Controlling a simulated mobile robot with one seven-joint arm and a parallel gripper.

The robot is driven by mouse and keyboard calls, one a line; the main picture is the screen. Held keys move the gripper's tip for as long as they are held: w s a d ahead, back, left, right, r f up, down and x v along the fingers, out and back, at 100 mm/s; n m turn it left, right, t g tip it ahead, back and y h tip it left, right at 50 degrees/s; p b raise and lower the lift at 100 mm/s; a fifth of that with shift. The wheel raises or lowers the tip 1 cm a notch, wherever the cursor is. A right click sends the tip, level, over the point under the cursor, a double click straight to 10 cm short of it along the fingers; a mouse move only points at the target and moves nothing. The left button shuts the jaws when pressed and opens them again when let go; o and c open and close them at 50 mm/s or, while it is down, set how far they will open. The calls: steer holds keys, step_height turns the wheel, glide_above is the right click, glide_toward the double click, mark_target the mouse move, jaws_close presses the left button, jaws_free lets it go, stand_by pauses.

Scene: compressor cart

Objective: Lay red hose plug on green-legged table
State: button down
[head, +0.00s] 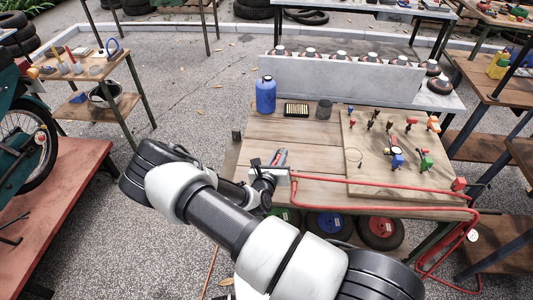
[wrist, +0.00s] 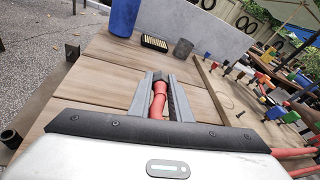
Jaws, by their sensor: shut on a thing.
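My gripper (head: 277,161) is over the front left part of the wooden cart top (head: 290,130), its fingers pointing away from me. In the wrist view, my gripper (wrist: 160,98) is shut on the red hose plug (wrist: 157,102), a red piece with a dark end between the two grey fingers. In the head view the plug is mostly hidden by the gripper. The red hose (head: 370,184) runs from near the gripper along the cart's front edge to the right. A small table (head: 98,69) with dark green legs stands at the far left, holding several small items.
A blue bottle (head: 266,95), a black and yellow box (head: 297,110) and a grey cup (head: 324,109) stand behind the gripper. A board with coloured valves (head: 390,160) lies to the right. A red bench (head: 60,200) with a green motorbike is at left; paving between is open.

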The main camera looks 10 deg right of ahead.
steer(key=shift+w+a+f+n+t+y+b, duration=0.1)
steer(key=shift+w+a+f+n+t+y, duration=0.3)
steer(key=shift+a, duration=0.3)
steer(key=shift+w+a+f+n+t+y+b, duration=0.1)
steer(key=shift+w+a+f+n+t+y, duration=0.1)
steer(key=shift+a+f+n+y, duration=0.35)
steer(key=shift+w+a+f+n+t+y+b, duration=0.15)
steer(key=shift+w+a+f+t+y, duration=0.25)
steer(key=shift+a, duration=0.5)
step_height(320, 180, down, 6)
steer(key=b, duration=0.4)
steer(key=shift+s, duration=0.1)
steer(key=c, duration=1.6)
jaws_free()
steer(key=shift+o, duration=0.2)
steer(key=v, duration=1.7)
steer(key=shift+a+b, duration=0.3)
steer(key=shift+b, duration=0.05)
